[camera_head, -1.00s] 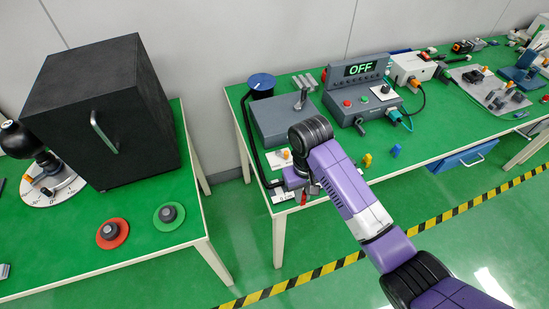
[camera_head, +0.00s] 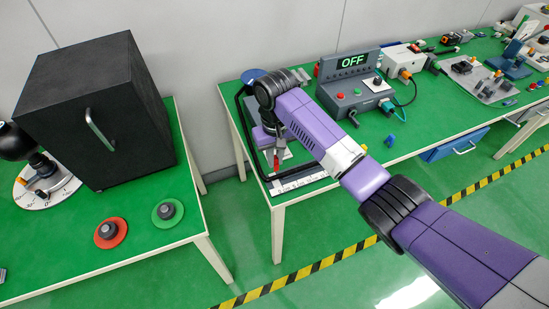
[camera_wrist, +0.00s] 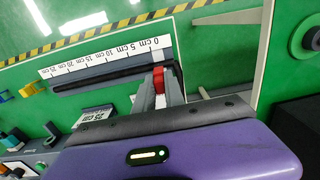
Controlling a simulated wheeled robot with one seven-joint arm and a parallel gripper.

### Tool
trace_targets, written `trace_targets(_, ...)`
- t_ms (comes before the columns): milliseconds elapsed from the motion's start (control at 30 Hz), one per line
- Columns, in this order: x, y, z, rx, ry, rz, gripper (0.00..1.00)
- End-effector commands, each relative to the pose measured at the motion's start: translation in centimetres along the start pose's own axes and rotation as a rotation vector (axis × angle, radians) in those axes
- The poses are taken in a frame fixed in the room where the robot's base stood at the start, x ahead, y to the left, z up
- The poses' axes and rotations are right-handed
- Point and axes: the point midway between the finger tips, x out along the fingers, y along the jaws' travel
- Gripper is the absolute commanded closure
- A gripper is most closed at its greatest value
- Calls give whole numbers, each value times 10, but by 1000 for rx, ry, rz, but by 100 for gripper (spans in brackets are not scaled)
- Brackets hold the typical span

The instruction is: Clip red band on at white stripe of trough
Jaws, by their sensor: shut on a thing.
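My gripper (camera_head: 277,158) points down over the front left part of the right-hand table. In the wrist view its grey fingers (camera_wrist: 161,88) are shut on the red band (camera_wrist: 159,77). The band also shows as a small red spot in the head view (camera_head: 276,161). I cannot tell whether band and trough touch. A pale patch shows between the fingers below the band; I cannot tell whether it is the trough's white stripe.
A yellow clip (camera_wrist: 33,88) lies near the ruler's 25 cm end, and a blue clip (camera_head: 390,140) lies farther right. A "25 cm" card (camera_wrist: 96,117) lies beside the trough. The control box (camera_head: 352,85) reading OFF stands behind. The table edge is close.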

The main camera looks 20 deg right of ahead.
Motion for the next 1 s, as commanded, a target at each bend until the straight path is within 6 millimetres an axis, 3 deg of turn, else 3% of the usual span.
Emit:
trace_targets(567,8,0,0,0,0,0,100)
trace_targets(1000,32,0,1,0,-1,0,100)
